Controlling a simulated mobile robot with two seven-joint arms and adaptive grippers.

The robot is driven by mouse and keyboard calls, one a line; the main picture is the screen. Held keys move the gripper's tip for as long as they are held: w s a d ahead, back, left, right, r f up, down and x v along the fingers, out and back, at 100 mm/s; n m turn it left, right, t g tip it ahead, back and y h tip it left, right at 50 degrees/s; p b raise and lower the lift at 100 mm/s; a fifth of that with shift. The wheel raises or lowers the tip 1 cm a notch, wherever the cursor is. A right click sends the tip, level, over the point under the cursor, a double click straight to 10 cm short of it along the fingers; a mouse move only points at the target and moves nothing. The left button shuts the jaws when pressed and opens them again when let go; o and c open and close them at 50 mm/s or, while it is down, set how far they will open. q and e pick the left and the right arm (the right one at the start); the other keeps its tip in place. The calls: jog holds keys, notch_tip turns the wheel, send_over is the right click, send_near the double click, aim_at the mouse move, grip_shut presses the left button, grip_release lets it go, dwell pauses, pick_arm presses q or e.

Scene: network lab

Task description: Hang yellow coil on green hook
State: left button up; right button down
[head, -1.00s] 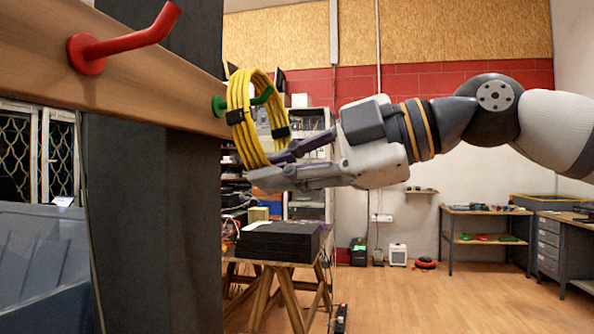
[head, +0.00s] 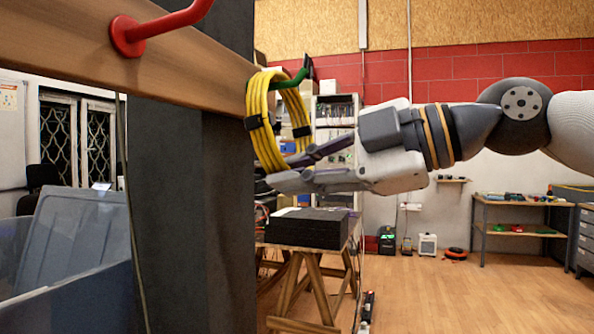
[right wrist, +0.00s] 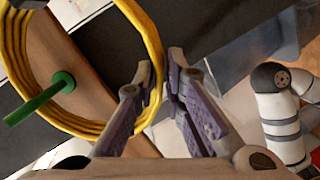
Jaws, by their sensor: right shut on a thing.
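The yellow coil (head: 257,103) hangs upright as a ring with dark ties, at the wooden beam's right end in the head view. The green hook (head: 291,82) crosses the upper part of the ring, and the coil partly hides its base. In the right wrist view the hook (right wrist: 40,98) shows inside the yellow ring (right wrist: 152,50), so the coil is around it. I cannot tell whether the coil rests on the hook. My right gripper (head: 283,168) is shut on the coil's lower right part; its fingers also show in the right wrist view (right wrist: 163,80). My left gripper is not in view.
A red hook (head: 128,36) sticks out of the wooden beam (head: 60,38) to the left. A dark post (head: 190,200) stands below the beam. Black boxes (head: 307,228) sit on a trestle table behind. A blue bin (head: 75,245) is at lower left.

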jog(key=shift+f, duration=0.1)
jog(key=c, duration=1.6)
grip_release()
jog(key=v, duration=1.2)
